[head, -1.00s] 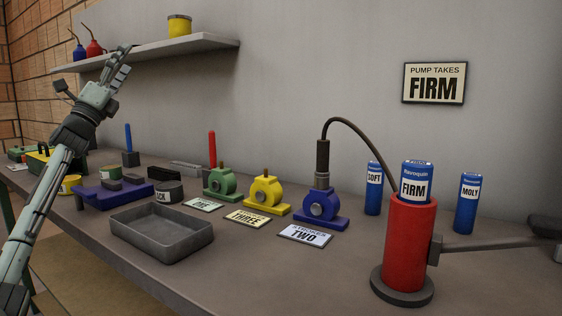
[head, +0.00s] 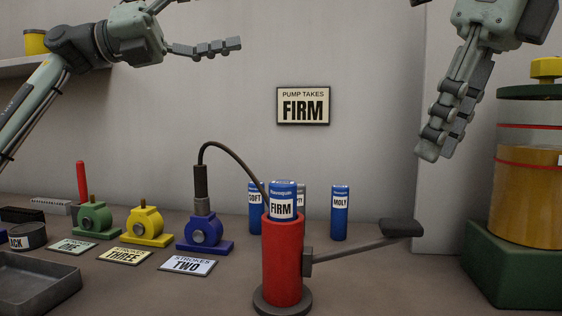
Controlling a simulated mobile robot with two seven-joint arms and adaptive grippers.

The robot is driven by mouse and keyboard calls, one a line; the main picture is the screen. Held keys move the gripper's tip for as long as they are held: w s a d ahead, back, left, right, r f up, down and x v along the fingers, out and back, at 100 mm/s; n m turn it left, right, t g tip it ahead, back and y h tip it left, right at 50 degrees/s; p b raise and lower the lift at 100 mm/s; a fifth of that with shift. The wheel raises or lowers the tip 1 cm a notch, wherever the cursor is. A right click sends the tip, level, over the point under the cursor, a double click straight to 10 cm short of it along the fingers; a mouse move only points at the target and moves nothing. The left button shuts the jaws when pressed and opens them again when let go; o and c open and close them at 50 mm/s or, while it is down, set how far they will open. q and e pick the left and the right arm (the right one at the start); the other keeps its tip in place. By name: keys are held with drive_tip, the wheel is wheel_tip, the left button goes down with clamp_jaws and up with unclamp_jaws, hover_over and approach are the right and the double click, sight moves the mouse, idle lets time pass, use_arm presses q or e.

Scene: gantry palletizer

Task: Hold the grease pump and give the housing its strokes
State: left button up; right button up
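The red grease pump (head: 282,262) stands upright on a round dark base. A blue FIRM cartridge (head: 283,200) sticks out of its top. Its lever (head: 350,247) slants up to the right and ends in a black grip (head: 402,228). A black hose arches left from behind the pump to a coupler (head: 201,190) on top of the blue housing (head: 205,233), behind the STROKES TWO card (head: 187,265). My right gripper (head: 440,145) hangs above the lever grip, apart from it, fingers down. My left gripper (head: 215,48) is high at upper left, touching nothing. Both finger gaps are unclear.
Yellow (head: 146,227) and green (head: 93,219) housings stand left of the blue one. SOFT (head: 255,208) and MOLY (head: 340,213) cartridges stand behind the pump. A wall sign (head: 303,106) reads PUMP TAKES FIRM. A large amber container (head: 526,185) on a green base stands at right.

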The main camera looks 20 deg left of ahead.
use_arm(q)
drive_tip(key=s+d+f+m+g+y, duration=0.25)
drive_tip(key=d+f, duration=0.35)
drive_tip(key=d, duration=0.3)
drive_tip(key=m+g+y, duration=0.3)
drive_tip(key=m+y, duration=0.1)
drive_tip(key=y, duration=0.2)
hover_over(284, 183)
drive_tip(key=w+d, duration=0.2)
drive_tip(key=d, duration=0.1)
wheel_tip(284, 183, down, 8)
drive_tip(key=a+f+m+y, duration=0.1)
drive_tip(key=f+y, duration=0.2)
drive_tip(key=s+a+f+m+y, duration=0.1)
drive_tip(key=f+m+y, duration=0.1)
drive_tip(key=f+y, duration=0.1)
drive_tip(key=a+f+m+y, duration=0.1)
drive_tip(key=f+m+y, duration=0.1)
drive_tip(key=f+y, duration=0.1)
drive_tip(key=shift+s+f+g+y, duration=0.25)
drive_tip(key=shift+s+g+y, duration=0.15)
drive_tip(key=shift+y, duration=0.25)
drive_tip(key=shift+a+f+m, duration=0.1)
drive_tip(key=shift+f+m, duration=0.15)
drive_tip(key=shift+f, duration=0.05)
wheel_tip(284, 183, down, 7)
drive_tip(key=shift+f, duration=0.15)
drive_tip(key=shift+c, duration=0.6)
